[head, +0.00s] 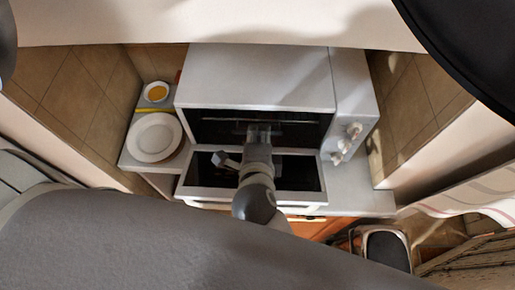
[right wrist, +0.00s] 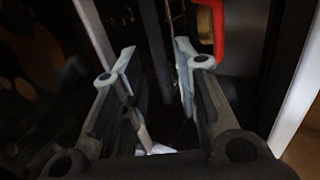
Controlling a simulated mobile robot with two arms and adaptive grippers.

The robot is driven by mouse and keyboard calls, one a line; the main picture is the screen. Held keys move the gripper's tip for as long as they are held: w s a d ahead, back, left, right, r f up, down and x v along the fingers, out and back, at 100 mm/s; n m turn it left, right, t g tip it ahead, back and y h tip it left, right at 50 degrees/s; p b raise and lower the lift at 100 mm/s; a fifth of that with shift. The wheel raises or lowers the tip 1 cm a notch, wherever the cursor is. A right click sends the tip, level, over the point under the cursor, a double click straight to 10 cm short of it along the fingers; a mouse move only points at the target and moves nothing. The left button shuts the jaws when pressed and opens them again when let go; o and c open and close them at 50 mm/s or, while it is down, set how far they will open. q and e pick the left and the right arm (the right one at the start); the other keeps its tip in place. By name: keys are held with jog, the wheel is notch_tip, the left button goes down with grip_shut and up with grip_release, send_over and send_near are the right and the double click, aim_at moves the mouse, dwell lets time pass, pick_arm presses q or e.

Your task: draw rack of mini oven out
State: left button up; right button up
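The white mini oven (head: 262,75) stands on a counter with its door (head: 205,190) folded down open. The rack (head: 240,120) shows as a thin pale line across the dark oven cavity. My right gripper (head: 262,130) reaches in over the lowered door, its tips at the cavity mouth in front of the rack. In the right wrist view the two fingers (right wrist: 154,55) stand apart with a dark gap between them. Thin wires (right wrist: 177,18), perhaps the rack, show beyond the tips; I cannot tell whether the fingers touch them. My left gripper is not in view.
Knobs (head: 346,142) stick out on the oven's right. Tiled walls close in both sides. A red curved thing (right wrist: 219,35) shows in the right wrist view.

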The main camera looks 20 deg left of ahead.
jog(key=shift+w+a+f, duration=0.2)
jog(key=shift+w+f, duration=0.1)
jog(key=shift+w+a+f, duration=0.25)
jog(key=shift+w+a, duration=0.15)
jog(key=shift+w, duration=0.05)
jog(key=shift+x, duration=1.25)
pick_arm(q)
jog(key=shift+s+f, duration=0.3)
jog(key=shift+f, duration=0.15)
pick_arm(e)
jog(key=shift+d, duration=0.1)
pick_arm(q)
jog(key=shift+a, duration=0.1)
pick_arm(e)
grip_shut()
jog(key=shift+d, duration=0.1)
